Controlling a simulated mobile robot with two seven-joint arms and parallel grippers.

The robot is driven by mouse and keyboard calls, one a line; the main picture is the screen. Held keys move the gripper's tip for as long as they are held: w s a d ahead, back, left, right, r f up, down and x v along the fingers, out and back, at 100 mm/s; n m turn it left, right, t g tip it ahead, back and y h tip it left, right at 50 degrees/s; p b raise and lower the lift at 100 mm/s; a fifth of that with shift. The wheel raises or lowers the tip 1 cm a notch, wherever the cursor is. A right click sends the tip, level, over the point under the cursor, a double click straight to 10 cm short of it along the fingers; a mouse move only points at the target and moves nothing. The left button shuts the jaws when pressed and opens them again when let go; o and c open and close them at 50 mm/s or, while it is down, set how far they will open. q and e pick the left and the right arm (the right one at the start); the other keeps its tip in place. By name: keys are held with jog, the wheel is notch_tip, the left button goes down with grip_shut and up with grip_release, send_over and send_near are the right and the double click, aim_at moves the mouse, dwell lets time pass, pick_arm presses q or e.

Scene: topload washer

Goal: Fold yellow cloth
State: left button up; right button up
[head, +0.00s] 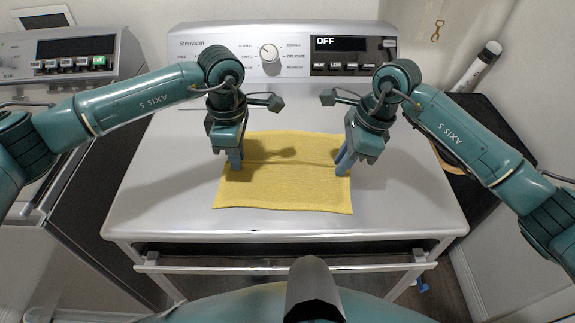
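The yellow cloth (283,186) lies spread on the flat white top of the washer, with a crease or edge running across it from side to side. My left gripper (235,163) points down at the cloth's left side, with its fingertips at the cloth. My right gripper (341,168) points down at the cloth's right side, at about the same depth. The fingers of each gripper look close together. I cannot tell whether cloth is pinched between them.
The washer (410,195) has a control panel behind the cloth with a knob (269,53) and a display (340,43) reading OFF. Its top is clear around the cloth. Another appliance (75,55) stands at left, and a dark surface (487,130) lies at right.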

pick_arm(q)
jog(key=shift+f, duration=0.1)
grip_shut()
pick_arm(e)
grip_shut()
jog(key=shift+r, duration=0.1)
